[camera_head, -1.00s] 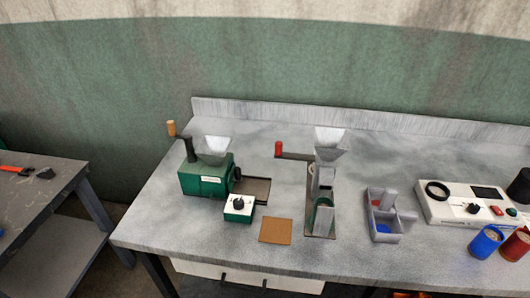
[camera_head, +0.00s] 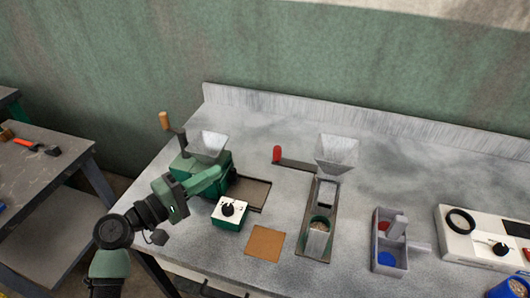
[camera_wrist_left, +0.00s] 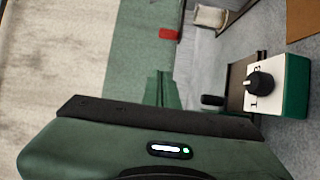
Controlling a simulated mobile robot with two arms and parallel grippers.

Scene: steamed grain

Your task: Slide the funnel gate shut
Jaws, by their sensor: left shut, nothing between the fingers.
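A pale grey funnel (camera_head: 338,150) stands on a narrow stand at the middle of the bench, with a red-knobbed bar (camera_head: 277,154) reaching left from below it. A second grey funnel (camera_head: 208,145) sits on the green mill (camera_head: 187,168). I cannot tell a slide gate apart on either. My left gripper (camera_head: 222,176) comes in from the lower left, across the front of the mill and below its funnel. Its fingers (camera_wrist_left: 166,88) are together and empty in the left wrist view. They hide part of the mill; contact is unclear. My right gripper is out of view.
A small white-topped dial box (camera_head: 230,211) stands before the mill, next to a dark tray (camera_head: 250,193). A brown mat (camera_head: 265,243) lies in front. A grey divided holder (camera_head: 392,240) and a white console (camera_head: 480,238) stand right. The back middle is clear.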

